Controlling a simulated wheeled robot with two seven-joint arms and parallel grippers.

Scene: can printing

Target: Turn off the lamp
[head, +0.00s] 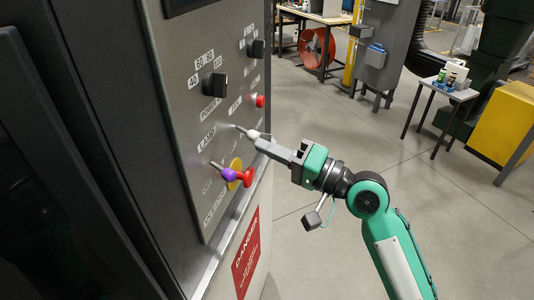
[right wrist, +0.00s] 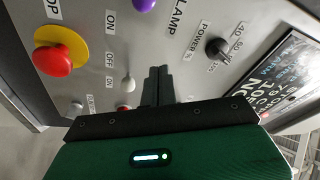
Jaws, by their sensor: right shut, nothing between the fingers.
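The grey control panel (head: 182,60) fills the left of the head view. A LAMP label (head: 207,138) sits on it, above a purple-tipped lever (head: 228,174). In the right wrist view the LAMP label (right wrist: 178,18) is at the top beside the purple tip (right wrist: 143,4), partly cut off. A white-tipped lever (head: 252,134) sticks out of the panel; it also shows in the right wrist view (right wrist: 128,83). My right gripper (head: 262,143) is shut and empty, its fingertips close to the white tip; contact cannot be told. My left gripper is out of view.
A red mushroom button (head: 246,177) on a yellow disc is close below the gripper. Black knobs (head: 214,83) (head: 257,48) and a small red button (head: 260,101) stand out from the panel. The floor to the right is open; a small table (head: 450,91) stands farther back.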

